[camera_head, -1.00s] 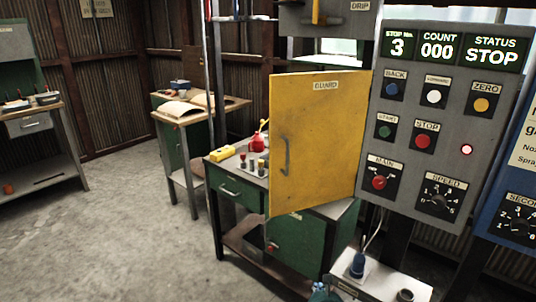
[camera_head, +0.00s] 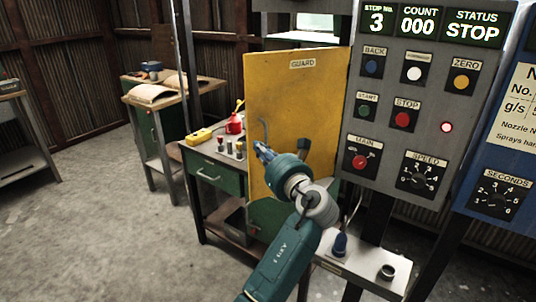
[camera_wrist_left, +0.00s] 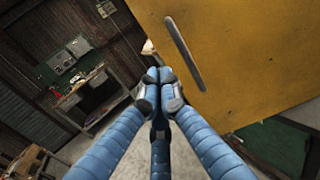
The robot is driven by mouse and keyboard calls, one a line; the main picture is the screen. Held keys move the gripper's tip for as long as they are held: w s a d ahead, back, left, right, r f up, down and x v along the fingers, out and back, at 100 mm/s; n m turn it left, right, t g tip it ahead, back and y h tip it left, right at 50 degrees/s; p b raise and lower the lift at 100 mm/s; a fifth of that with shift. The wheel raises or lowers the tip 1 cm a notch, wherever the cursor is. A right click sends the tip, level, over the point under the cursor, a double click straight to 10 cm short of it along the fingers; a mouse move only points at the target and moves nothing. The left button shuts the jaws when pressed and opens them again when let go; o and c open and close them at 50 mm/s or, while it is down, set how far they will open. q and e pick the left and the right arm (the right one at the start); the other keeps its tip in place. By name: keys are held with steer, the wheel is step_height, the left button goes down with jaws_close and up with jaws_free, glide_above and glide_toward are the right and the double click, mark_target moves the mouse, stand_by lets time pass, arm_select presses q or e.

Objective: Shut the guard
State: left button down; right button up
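The guard (camera_head: 300,100) is a yellow panel labelled GUARD. It stands out at an angle from the left edge of the grey control panel (camera_head: 425,100), so it is open. Its grey bar handle (camera_head: 263,130) is near its left edge. In the left wrist view the guard (camera_wrist_left: 235,60) fills the upper right, with the handle (camera_wrist_left: 184,52) slanting just beyond the fingers. My left gripper (camera_head: 261,149) is in front of the guard by the handle's lower end. Its blue fingers (camera_wrist_left: 160,82) are together with nothing between them. I cannot tell whether they touch the guard. My right gripper is not in view.
A green workbench (camera_head: 210,155) stands behind the guard, with a red can (camera_head: 234,124) and a yellow item on it. A grey shelf (camera_head: 365,268) juts out below the control panel. A blue panel (camera_head: 500,150) is at the right. The floor at left is clear.

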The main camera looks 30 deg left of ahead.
mark_target(251, 138)
arm_select(q)
steer(key=shift+p+x, duration=0.35)
steer(key=shift+x, duration=2.8)
steer(key=shift+w, duration=0.1)
